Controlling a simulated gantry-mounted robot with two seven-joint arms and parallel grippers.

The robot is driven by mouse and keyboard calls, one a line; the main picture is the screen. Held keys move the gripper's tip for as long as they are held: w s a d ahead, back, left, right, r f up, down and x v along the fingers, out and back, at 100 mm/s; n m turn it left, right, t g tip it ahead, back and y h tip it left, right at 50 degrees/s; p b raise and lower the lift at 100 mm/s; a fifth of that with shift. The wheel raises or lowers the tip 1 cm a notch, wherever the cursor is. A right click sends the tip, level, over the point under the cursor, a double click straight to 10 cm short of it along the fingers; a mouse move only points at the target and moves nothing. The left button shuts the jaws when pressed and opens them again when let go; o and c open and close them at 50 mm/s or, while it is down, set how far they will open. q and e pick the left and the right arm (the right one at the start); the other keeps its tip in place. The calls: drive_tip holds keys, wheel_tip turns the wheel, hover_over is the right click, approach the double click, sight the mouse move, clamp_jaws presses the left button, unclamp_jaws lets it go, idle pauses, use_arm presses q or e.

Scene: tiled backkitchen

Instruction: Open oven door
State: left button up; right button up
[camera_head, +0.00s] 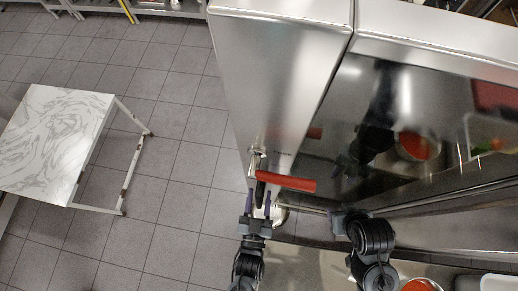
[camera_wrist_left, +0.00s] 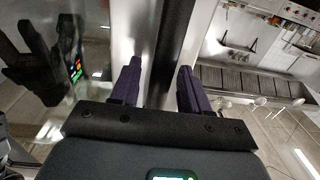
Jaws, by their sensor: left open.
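The oven (camera_head: 430,75) is a large steel unit with a dark glossy glass front on the right in the head view. A steel panel (camera_head: 280,70) stands left of it, with a dark seam between them. A red bar (camera_head: 287,182) on a metal fitting sticks out near the panel's lower end. My left gripper (camera_head: 258,196) is just below the bar's left end, its purple fingers apart. In the left wrist view a dark upright strip (camera_wrist_left: 168,50) shows between the open fingers; contact is unclear. My right arm is at lower right; its gripper (camera_head: 338,222) is poorly resolved.
A white marbled table (camera_head: 52,138) stands on the left. Grey tiled floor (camera_head: 165,110) lies clear between it and the steel panel. A red-filled bowl (camera_head: 420,285) is at the lower right edge, close to my right arm.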

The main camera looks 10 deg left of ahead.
use_arm(q)
drive_tip(key=shift+s, duration=0.1)
drive_tip(key=s+b, duration=0.1)
drive_tip(key=s, duration=0.9)
drive_tip(key=shift+s+a, duration=0.15)
drive_tip(key=shift+s, duration=0.2)
